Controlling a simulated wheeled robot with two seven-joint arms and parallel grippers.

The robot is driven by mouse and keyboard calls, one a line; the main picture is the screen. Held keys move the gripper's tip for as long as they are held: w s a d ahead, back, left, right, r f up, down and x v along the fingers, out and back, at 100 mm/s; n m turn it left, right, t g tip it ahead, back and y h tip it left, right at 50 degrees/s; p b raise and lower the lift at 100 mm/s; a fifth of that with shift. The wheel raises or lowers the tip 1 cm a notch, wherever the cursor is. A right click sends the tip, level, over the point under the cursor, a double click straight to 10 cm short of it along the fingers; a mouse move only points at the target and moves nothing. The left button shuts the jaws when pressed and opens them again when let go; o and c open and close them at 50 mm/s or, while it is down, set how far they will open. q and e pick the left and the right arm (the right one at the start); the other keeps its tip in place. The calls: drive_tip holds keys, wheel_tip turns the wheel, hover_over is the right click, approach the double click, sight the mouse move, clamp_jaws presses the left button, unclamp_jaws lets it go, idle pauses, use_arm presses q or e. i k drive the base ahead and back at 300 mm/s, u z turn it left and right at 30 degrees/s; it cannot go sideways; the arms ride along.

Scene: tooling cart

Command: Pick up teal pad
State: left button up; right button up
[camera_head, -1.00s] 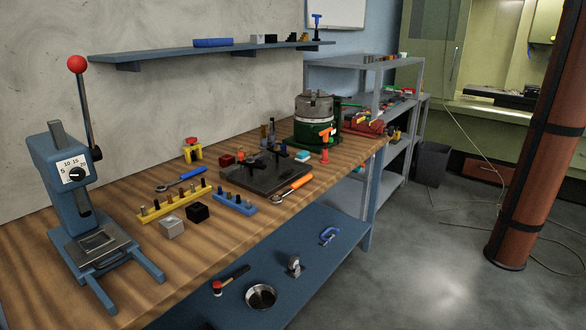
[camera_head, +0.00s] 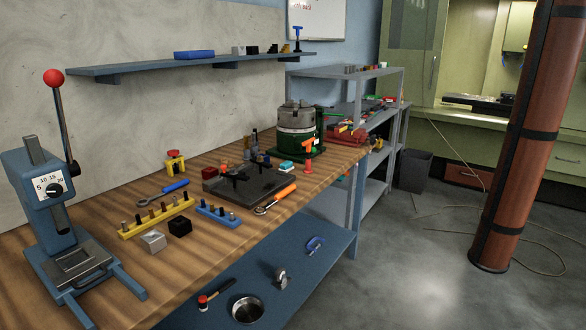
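The pad looks flat and is uncovered from this side. Neither of my grippers shows in the head view.
A green-based chuck (camera_head: 296,128) stands behind the pad. A blue press (camera_head: 50,195) stands at the bench's left end. Open concrete floor (camera_head: 400,265) lies right of the bench.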

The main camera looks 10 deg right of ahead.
sight(286, 166)
drive_tip(key=z, duration=1.45)
drive_tip(key=i, duration=2.6)
drive_tip(key=u, duration=3.2)
